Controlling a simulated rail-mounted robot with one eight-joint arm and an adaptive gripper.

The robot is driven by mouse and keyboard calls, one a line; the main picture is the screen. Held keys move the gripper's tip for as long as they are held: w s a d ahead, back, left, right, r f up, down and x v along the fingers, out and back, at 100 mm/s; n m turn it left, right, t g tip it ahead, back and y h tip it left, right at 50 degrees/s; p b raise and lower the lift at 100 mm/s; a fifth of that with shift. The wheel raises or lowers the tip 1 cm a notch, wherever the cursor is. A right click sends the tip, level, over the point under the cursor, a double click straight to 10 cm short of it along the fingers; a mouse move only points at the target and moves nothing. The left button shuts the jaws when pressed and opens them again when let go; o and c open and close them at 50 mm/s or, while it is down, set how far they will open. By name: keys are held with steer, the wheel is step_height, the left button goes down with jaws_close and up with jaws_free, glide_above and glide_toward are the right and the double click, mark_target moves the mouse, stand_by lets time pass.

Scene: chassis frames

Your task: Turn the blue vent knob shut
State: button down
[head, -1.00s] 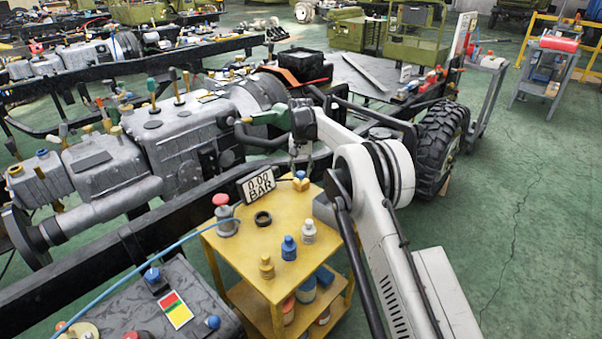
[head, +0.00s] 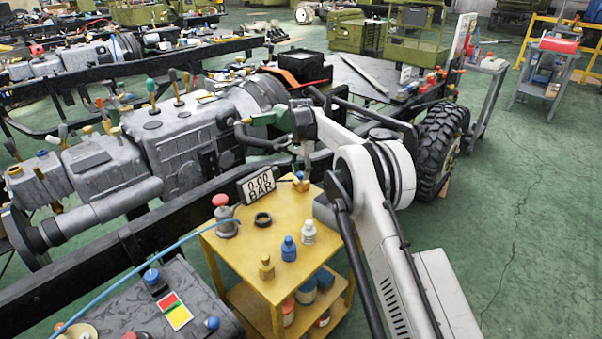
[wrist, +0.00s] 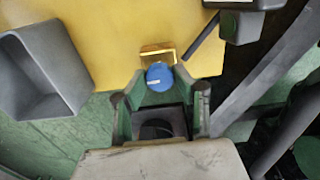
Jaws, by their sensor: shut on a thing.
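The blue vent knob (wrist: 160,76) sits on a small brass block (wrist: 157,53) at the far edge of the yellow cart. In the wrist view it lies between the green fingers of my gripper (wrist: 161,82), which are shut on it. In the head view, the knob (head: 300,175) and brass block (head: 301,185) show just below my gripper (head: 302,168), which reaches down from above. The fingertips are small there and partly hidden. No marking on the knob shows which way it is turned.
On the yellow cart (head: 235,255) stand a display reading 0.00 BAR (head: 260,184), a black ring (head: 263,219), a red-topped can (head: 224,213), a blue bottle (head: 289,248), a white bottle (head: 309,232) and a brass fitting (head: 266,267). A grey open box (wrist: 45,75) is left of my gripper.

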mark_target(301, 173)
stand_by(0.5)
steer(key=c, duration=1.4)
jaws_free()
steer(key=shift+r, duration=0.1)
step_height(301, 173, up, 12)
steer(key=shift+f, duration=0.1)
